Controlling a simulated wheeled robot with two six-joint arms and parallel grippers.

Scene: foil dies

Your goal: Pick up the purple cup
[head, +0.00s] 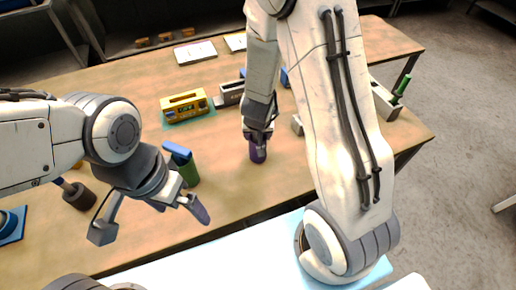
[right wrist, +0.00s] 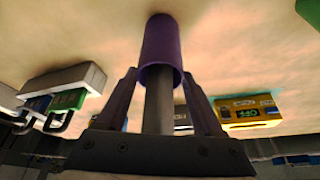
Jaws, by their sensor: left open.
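My left gripper (head: 150,218) is open and empty in front of the table's left part.
A green piece with a blue top (head: 184,165) stands close by my left gripper. A yellow block (head: 184,103) and a grey block (head: 230,93) lie behind the cup. A dark cylinder (head: 78,195) is at the left. The table between yellow block and cup is clear.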

